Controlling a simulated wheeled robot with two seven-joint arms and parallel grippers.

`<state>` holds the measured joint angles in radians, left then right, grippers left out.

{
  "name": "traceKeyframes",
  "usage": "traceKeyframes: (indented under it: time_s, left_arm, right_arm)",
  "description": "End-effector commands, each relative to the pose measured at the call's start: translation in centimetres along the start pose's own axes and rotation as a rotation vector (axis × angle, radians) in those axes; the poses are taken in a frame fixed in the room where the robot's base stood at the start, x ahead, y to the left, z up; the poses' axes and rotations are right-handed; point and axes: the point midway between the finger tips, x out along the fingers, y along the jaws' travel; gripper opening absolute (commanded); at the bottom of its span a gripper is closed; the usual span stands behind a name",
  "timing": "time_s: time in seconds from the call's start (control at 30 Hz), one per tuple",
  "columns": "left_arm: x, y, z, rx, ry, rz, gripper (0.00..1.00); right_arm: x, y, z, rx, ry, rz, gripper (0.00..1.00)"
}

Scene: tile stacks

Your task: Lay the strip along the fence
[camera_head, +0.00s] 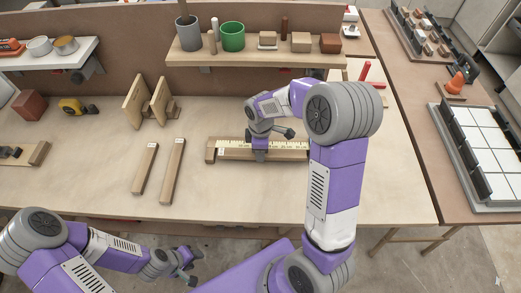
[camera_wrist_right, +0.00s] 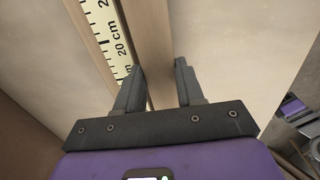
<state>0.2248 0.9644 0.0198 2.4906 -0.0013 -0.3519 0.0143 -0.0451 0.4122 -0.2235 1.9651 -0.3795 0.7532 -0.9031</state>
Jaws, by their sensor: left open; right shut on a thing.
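A wooden fence with a printed ruler face (camera_head: 230,144) lies across the middle of the bench; its scale also shows in the right wrist view (camera_wrist_right: 104,30). A plain wooden strip (camera_head: 232,155) lies parallel to it on its front side and runs between my right fingers in the wrist view (camera_wrist_right: 150,35). My right gripper (camera_head: 260,157) is shut on this strip, pointing down. I cannot tell whether strip and fence touch. Two other strips (camera_head: 145,169) (camera_head: 172,171) lie apart to the left. My left gripper (camera_head: 193,267) is open and empty, before the bench front.
Wooden upright brackets (camera_head: 150,101), a tape measure (camera_head: 73,106) and a reddish block (camera_head: 29,105) stand at back left. A shelf (camera_head: 240,58) with cups and blocks overhangs the back. A tiled tray (camera_head: 485,150) is on the right table. The bench front is clear.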

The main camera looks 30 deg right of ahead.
Motion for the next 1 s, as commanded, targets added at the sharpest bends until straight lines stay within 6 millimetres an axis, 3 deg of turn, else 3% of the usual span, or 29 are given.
traceKeyframes:
  time_s: [0.57,0.6,0.7,0.77,1.0]
  left_arm:
    - [0.7,-0.3,0.0,0.0,0.0,0.0,0.43]
    - [0.7,-0.3,0.0,0.0,0.0,0.0,0.43]
    - [0.7,-0.3,0.0,0.0,0.0,0.0,0.43]
    - [0.7,-0.3,0.0,0.0,0.0,0.0,0.43]
    - [0.7,-0.2,0.0,0.0,0.0,0.0,0.43]
  right_arm:
    - [1.3,0.0,0.0,0.001,-0.001,-0.002,0.0]
    - [1.3,0.0,0.0,0.001,-0.001,-0.002,0.42]
    - [1.2,0.0,0.0,0.001,0.0,0.001,0.58]
    - [1.2,0.1,0.0,0.001,0.001,0.003,0.63]
    - [1.0,0.4,0.0,0.001,0.004,0.012,0.63]
